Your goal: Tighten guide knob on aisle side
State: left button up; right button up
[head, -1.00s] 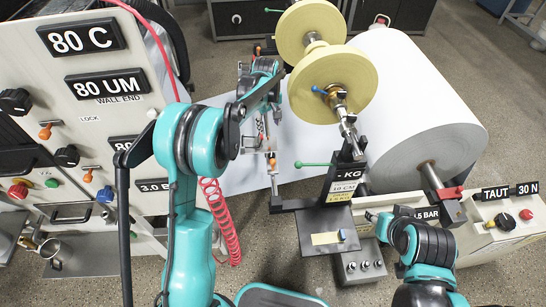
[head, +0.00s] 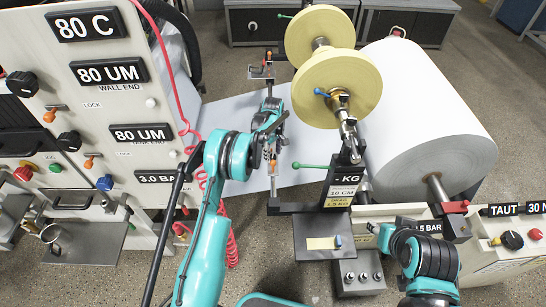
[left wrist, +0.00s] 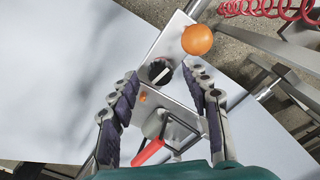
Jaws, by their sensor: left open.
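A black round knob (left wrist: 158,72) with a white pointer bar sits on a metal guide bracket (left wrist: 172,42) in the left wrist view. An orange ball (left wrist: 197,40) is on the bracket's upper end; it looks like the orange spot on the near guide (head: 273,166) in the head view. My left gripper (left wrist: 160,78) is open, its fingers on either side of the black knob; contact is not clear. In the head view, my left gripper (head: 268,134) is over the near guide and partly hides it. My right gripper (head: 380,234) is low at the right; its fingers are unclear.
A red-handled part (left wrist: 149,152) lies below the knob in the left wrist view. A far guide (head: 262,71) stands behind. Yellow discs (head: 335,90) and a large paper roll (head: 425,110) are at right. A control panel (head: 110,85) and red coiled hose (head: 231,245) are at left.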

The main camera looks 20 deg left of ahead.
pick_arm(q)
jog(key=shift+f, duration=0.5)
jog(key=shift+c, duration=0.4)
grip_shut()
